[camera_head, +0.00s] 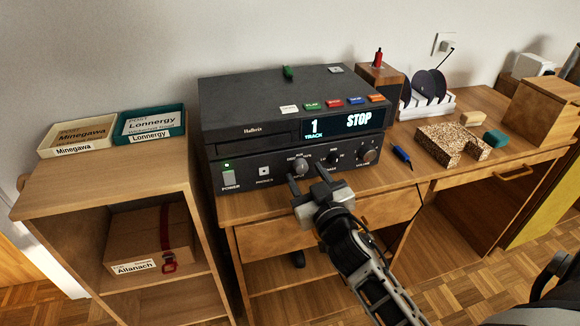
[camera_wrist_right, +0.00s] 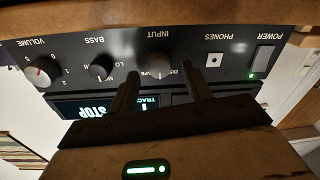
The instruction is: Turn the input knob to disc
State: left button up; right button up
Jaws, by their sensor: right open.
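My right gripper (camera_head: 307,178) is open in front of the knob. In the wrist view its two fingers (camera_wrist_right: 160,82) stand apart on either side of the knob's position, not visibly touching it. My left gripper is not in view.
The bass knob (camera_wrist_right: 101,67) and volume knob (camera_head: 366,156) sit right of the input knob in the head view; the phones socket and power switch (camera_head: 229,181) sit left. The display (camera_head: 340,123) reads track 1, STOP. A blue screwdriver (camera_head: 402,155) lies on the desk.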

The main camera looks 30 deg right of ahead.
jog(key=shift+w+d, duration=0.15)
jog(key=shift+w, duration=0.6)
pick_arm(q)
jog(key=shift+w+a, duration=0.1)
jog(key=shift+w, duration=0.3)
pick_arm(e)
jog(key=shift+s, duration=0.1)
jog(key=c, duration=1)
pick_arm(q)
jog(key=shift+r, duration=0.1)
pick_arm(e)
jog(key=shift+o, duration=0.2)
